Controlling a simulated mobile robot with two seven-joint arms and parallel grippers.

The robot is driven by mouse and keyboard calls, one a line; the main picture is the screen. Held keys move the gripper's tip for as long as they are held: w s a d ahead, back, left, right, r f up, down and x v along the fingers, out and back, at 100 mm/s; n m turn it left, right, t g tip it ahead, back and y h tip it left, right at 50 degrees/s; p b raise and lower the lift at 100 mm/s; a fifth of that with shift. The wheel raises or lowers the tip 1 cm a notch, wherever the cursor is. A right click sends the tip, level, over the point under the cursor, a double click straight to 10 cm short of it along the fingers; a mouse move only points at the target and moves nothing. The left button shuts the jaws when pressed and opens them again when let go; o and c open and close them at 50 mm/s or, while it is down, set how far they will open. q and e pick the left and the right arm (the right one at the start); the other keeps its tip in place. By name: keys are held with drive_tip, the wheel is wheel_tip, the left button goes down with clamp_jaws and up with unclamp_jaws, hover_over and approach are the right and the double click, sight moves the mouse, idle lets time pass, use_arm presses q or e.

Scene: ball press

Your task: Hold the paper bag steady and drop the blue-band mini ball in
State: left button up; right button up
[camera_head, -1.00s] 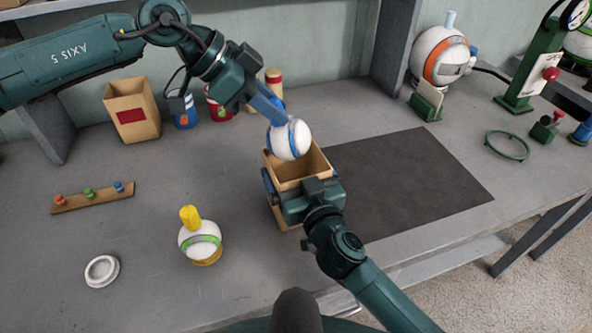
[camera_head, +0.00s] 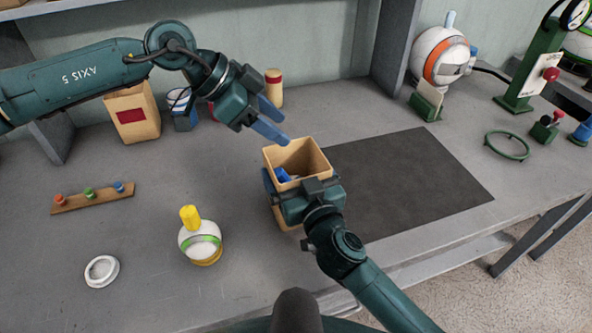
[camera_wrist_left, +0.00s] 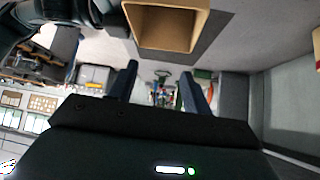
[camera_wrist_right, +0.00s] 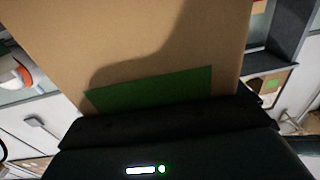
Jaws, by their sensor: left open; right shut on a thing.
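The open tan paper bag (camera_head: 308,158) stands on the bench at the middle of the head view. My right gripper (camera_head: 301,190) is shut on its near side. The bag's plain side with a green patch fills much of the right wrist view (camera_wrist_right: 165,45). My left gripper (camera_head: 284,129) is open and empty just above and behind the bag's rim. The bag's mouth also shows in the left wrist view (camera_wrist_left: 163,28).
A white ball with a green band (camera_head: 199,241) and yellow top stands front left. A white ring (camera_head: 102,270) and a button strip (camera_head: 93,197) lie left. Another paper bag (camera_head: 132,112) and cups stand behind. The dark mat (camera_head: 410,185) on the right is clear.

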use_arm(q)
drive_tip(key=shift+a+r, duration=0.1)
drive_tip(key=v, duration=1.1)
drive_tip(key=shift+a+r, duration=0.3)
drive_tip(key=shift+s, duration=0.1)
use_arm(e)
drive_tip(key=o, duration=0.6)
